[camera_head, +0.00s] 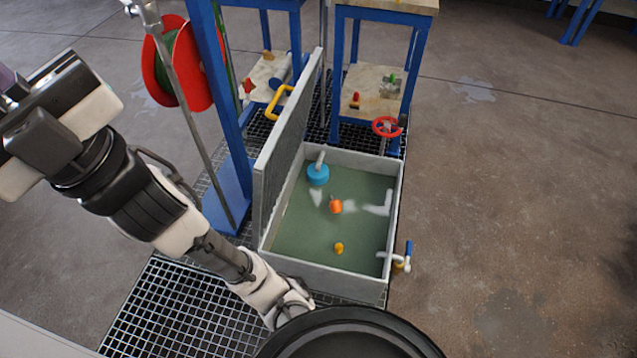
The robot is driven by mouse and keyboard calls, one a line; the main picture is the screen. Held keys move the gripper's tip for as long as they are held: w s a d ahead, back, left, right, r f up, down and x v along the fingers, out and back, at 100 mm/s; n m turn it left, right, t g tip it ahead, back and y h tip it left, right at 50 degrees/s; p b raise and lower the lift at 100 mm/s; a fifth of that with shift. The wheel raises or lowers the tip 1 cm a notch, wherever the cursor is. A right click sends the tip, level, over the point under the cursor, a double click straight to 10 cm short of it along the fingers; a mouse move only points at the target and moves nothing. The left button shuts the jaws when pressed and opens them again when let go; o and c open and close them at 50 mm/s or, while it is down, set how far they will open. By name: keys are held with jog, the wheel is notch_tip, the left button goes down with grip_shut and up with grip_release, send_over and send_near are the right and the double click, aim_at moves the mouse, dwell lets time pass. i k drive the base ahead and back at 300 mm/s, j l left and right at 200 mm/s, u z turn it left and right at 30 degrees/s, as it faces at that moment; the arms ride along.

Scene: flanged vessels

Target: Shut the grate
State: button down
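The grate (285,150) is a grey panel along the left edge of a low rectangular tank (330,280). It stands about upright, so the tank is open from above. A yellow handle (279,103) is on the grate's left side, near its far end. My arm spans the left of the view, left of and in front of the tank. Its dark and white parts at the upper left are clear of the grate. I cannot make out the gripper's fingers or whether they hold anything.
Green-floored, the tank holds a blue round piece (318,176), an orange piece (336,206) and a yellow piece (339,248). A blue-handled tap (405,258) juts out right. A red handwheel (387,127) and blue-legged tables stand behind. A blue post (218,80) and red reel (180,60) stand left.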

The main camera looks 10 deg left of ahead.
aim_at(272, 169)
jog(key=k+j, duration=0.1)
jog(key=j, duration=0.95)
jog(key=k+j, duration=0.15)
jog(key=j, duration=0.4)
